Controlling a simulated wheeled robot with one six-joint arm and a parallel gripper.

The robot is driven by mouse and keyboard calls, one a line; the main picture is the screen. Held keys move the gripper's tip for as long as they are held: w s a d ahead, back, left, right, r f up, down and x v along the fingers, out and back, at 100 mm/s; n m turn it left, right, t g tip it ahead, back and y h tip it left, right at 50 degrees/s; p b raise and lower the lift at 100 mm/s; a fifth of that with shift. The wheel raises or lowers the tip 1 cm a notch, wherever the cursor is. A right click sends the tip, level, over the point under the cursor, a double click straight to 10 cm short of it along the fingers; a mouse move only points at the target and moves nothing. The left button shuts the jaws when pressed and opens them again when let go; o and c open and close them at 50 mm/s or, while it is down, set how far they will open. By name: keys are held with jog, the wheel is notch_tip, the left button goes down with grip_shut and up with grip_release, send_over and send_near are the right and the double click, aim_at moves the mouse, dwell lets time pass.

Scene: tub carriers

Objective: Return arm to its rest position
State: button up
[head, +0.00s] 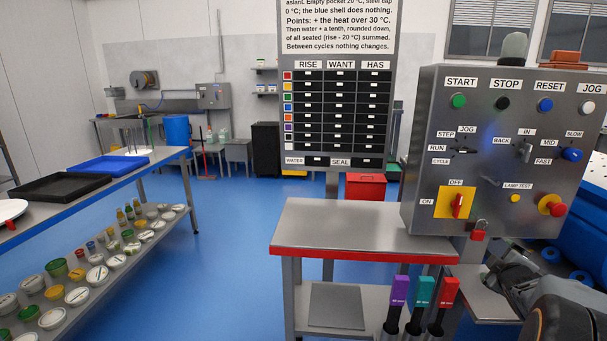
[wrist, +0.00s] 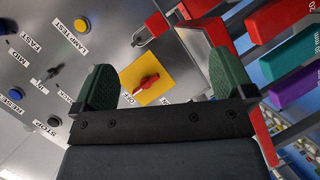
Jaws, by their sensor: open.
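My gripper (wrist: 162,62) is open, with two dark green fingers spread wide and nothing between them. In the head view, my dark arm is at the lower right, in front of and below the grey control panel (head: 493,90). The panel's red rotary switch (head: 458,204) sits on a yellow plate (head: 441,212), with its handle roughly upright towards the OFF label. In the wrist view, the switch (wrist: 146,84) appears beyond the fingers, between them, and I see no contact. The fingertips are hard to make out in the head view.
A red-edged steel bench (head: 350,226) stands left of the panel. Purple, teal and red handled tools (head: 422,292) hang at its right front. A padlock (head: 478,235) hangs under the panel. A long table (head: 168,160) with trays is at left. Blue floor between is clear.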

jog(key=s+a+f+m+g+y+p, duration=0.1)
jog(key=s+a+m+g+p, duration=0.1)
jog(key=s+a+m+g, duration=0.45)
jog(key=s+a+f+m+g+y+p, duration=0.2)
jog(key=s+a+m, duration=0.15)
jog(key=a, duration=0.65)
jog(key=s+a+r+n+y+p, duration=0.1)
jog(key=s+a+r+y+p, duration=0.1)
jog(key=a, duration=0.7)
jog(key=s+a+r+n+y+p, duration=0.1)
jog(key=s+a+r+y+p, duration=0.1)
jog(key=s+a, duration=0.4)
jog(key=a+r+p, duration=0.1)
jog(key=a+r, duration=0.1)
jog(key=a, duration=0.1)
jog(key=shift+r+g, duration=0.35)
jog(key=shift+r, duration=0.05)
